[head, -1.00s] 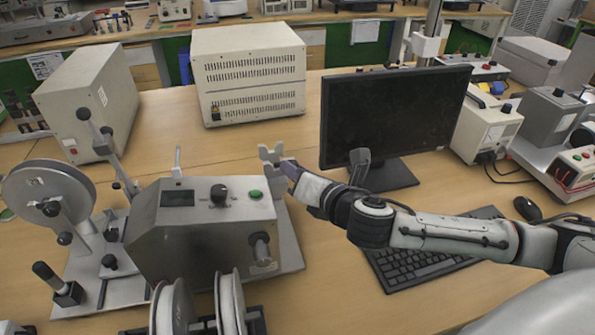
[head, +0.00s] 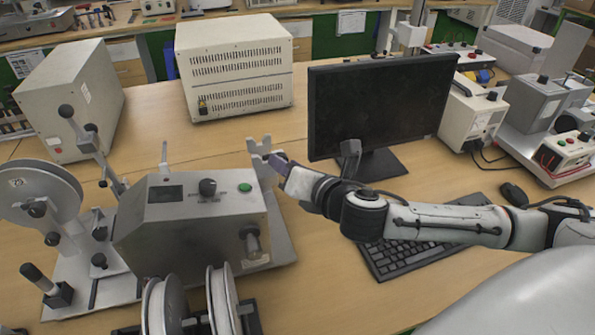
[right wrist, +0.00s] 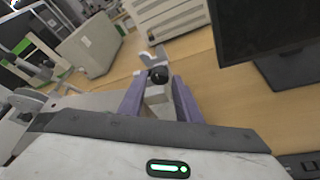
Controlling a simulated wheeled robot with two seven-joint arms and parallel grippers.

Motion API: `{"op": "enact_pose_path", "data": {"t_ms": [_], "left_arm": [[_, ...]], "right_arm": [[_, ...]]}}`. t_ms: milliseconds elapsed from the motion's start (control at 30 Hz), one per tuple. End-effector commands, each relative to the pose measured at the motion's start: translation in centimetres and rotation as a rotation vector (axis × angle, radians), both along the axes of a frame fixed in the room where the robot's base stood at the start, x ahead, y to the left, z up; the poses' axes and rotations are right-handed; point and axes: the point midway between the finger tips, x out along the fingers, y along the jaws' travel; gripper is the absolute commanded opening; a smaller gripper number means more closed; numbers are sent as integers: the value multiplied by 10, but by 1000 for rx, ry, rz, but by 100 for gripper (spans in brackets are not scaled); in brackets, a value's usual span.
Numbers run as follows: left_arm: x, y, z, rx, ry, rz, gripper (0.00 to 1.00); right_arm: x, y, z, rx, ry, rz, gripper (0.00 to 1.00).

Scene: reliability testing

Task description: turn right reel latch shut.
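The grey reel machine (head: 195,222) stands at the lower left of the head view, with a screen, a black knob and a green button on its top. A pale forked piece (head: 263,152), perhaps the right reel latch, stands at its back right corner. It also shows in the right wrist view (right wrist: 151,58), behind a light block with a black knob (right wrist: 158,75). My right gripper (head: 278,162) is beside the forked piece. Its purple fingers (right wrist: 160,95) are apart, one on each side of the block; contact is unclear. My left gripper is not in view.
A black monitor (head: 380,105) stands behind my right arm, close to it. A keyboard (head: 410,250) lies beneath the arm. A white vented box (head: 235,70) stands at the back. White reels (head: 222,300) stand at the front.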

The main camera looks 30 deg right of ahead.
Motion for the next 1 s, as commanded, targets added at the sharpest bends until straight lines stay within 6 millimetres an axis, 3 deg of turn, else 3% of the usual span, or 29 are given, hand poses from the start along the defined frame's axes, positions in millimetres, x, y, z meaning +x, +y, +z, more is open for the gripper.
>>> {"op": "enact_pose_path", "data": {"t_ms": [300, 433, 600, 1000], "left_arm": [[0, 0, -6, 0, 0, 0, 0], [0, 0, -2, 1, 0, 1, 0], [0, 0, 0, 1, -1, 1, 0], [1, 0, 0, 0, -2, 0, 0]], "right_arm": [[-59, 2, 18, -3, 3, 3, 31], [-77, 3, 26, -3, 4, 3, 31], [-87, 3, 30, -1, 1, 0, 31], [-87, 3, 29, -1, 1, 1, 31]]}}
